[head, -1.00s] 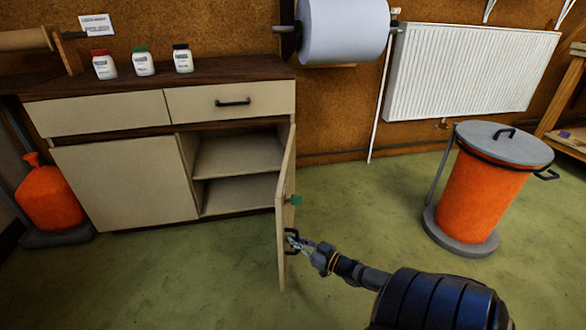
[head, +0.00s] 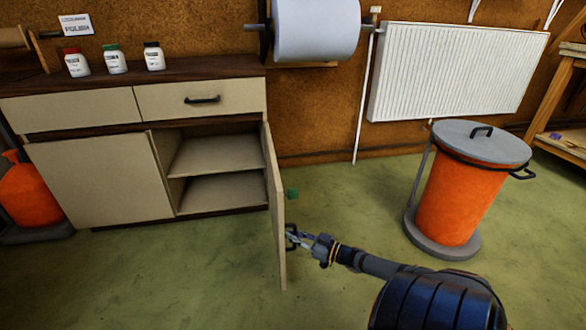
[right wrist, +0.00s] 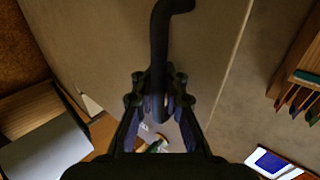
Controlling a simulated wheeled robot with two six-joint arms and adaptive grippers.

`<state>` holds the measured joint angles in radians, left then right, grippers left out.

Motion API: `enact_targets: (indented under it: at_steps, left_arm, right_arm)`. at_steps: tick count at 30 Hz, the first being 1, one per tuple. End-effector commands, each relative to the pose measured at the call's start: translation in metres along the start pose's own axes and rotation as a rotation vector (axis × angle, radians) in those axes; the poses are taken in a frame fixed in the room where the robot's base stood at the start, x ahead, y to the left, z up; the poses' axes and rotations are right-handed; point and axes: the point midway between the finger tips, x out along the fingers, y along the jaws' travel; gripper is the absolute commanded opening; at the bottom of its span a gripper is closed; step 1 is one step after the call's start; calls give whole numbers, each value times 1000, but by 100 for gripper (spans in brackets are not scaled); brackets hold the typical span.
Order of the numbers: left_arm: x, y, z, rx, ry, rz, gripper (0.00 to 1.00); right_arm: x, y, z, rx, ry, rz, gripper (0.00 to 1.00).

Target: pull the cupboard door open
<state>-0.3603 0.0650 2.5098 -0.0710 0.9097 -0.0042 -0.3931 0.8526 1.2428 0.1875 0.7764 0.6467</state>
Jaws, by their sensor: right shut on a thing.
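The cupboard (head: 98,180) is cream with a dark top, and its right-hand door (head: 275,215) stands wide open, seen nearly edge-on. Two empty shelf spaces (head: 215,158) show inside. My right gripper (head: 293,238) is at the black door handle (head: 289,230) on the door's outer face. In the right wrist view the black handle (right wrist: 158,60) runs down between my fingers, which are shut on it. The left gripper is in neither view.
An orange bin (head: 459,195) with a grey lid stands on the floor at right. A white radiator (head: 448,72) and a paper roll (head: 316,28) are on the wall. Several white bottles (head: 116,60) stand on the cupboard top.

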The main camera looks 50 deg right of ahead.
Motion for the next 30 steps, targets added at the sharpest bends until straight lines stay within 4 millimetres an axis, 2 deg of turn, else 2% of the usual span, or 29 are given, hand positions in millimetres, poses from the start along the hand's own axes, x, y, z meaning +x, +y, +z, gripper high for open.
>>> enact_targets:
  at_steps: [2, 3, 9, 19, 30]
  left_arm:
    - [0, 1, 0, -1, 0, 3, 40]
    - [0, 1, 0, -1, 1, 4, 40]
    - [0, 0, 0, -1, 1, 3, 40]
    - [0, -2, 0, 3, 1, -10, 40]
    - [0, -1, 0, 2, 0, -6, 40]
  right_arm:
    - [-4, -6, 5, 2, -5, -11, 0]
    - [-4, -6, 5, 2, -5, -10, 10]
    - [-4, -4, 4, 1, -5, -8, 35]
    - [-7, -3, 3, -1, -6, -6, 35]
    - [-71, -4, 4, -1, -9, -7, 35]
